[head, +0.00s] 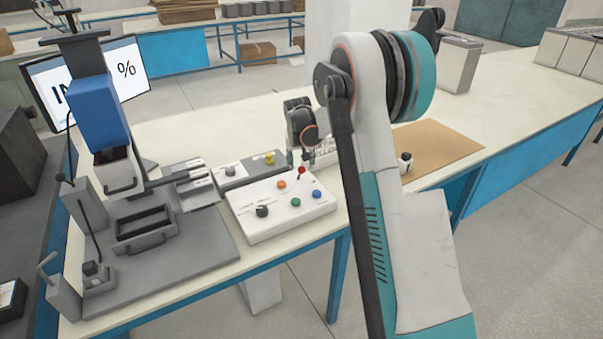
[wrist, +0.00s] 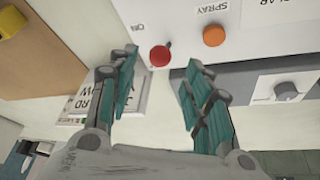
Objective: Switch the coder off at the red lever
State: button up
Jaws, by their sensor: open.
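The white control box (head: 283,212) sits on the table right of the machine. Its red lever (head: 302,170) has a red ball knob and stands near the box's back edge. In the wrist view the red knob (wrist: 160,55) is just beyond and between my fingertips, beside an "ON" label. My gripper (wrist: 158,72) is open and empty, with its teal finger pads on either side of the knob's line. In the head view my gripper (head: 303,150) is above and behind the lever, partly hidden by my arm. I cannot tell whether it touches the lever.
An orange button (wrist: 213,35) labelled "SPRAY" is close to the lever. Green and blue buttons and a black knob (head: 262,211) share the box. A grey box with a knob (head: 230,170) stands behind it. A printed sign (wrist: 75,108) lies nearby. A brown mat (head: 440,152) lies right.

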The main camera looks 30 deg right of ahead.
aim_at(302, 168)
jog(key=b+x, duration=0.1)
jog(key=x, duration=0.6)
jog(key=shift+f+b, duration=0.1)
jog(key=shift+b, duration=0.2)
jog(key=shift+s, duration=0.1)
jog(key=shift+c, duration=0.3)
grip_shut()
